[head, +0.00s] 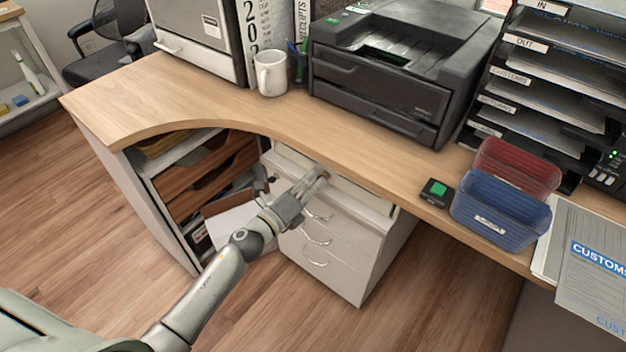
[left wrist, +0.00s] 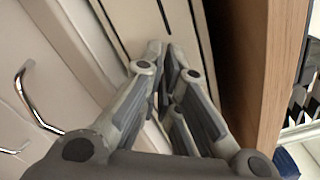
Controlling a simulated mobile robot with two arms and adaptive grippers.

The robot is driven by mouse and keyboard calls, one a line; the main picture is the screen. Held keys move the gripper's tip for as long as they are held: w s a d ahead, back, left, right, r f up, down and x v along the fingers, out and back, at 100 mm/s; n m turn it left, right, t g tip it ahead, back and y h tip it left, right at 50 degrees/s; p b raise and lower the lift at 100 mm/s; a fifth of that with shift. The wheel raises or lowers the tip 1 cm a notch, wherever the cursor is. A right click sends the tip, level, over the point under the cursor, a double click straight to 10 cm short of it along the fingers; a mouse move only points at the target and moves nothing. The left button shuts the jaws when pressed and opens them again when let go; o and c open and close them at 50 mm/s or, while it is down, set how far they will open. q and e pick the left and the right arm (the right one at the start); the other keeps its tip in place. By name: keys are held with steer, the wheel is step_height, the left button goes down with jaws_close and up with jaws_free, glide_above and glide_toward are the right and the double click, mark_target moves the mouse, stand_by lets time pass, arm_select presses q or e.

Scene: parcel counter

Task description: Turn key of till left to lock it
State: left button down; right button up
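A pale drawer unit (head: 345,255) with several curved handles stands under the desk. A pale box-like part (head: 365,195) lies along its top, under the desk edge; I cannot tell for sure that it is the till. No key can be made out in either view. My left gripper (head: 322,175) is at the top front of this unit. In the left wrist view the fingertips of my left gripper (left wrist: 166,46) are close together over a pale surface with dark slots (left wrist: 160,14), with nothing visible between them. My right gripper is not in view.
The wooden desk edge (head: 290,133) overhangs close to my left gripper. Wooden shelves (head: 205,170) are left of the drawers. On the desk are a white mug (head: 270,73), a printer (head: 385,85), a blue bin (head: 498,210) and a red bin (head: 520,165). The floor in front is clear.

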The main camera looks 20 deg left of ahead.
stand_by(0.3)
arm_select(q)
steer(key=c, duration=2.1)
jaws_free()
steer(key=o, duration=0.4)
steer(key=v, duration=1.2)
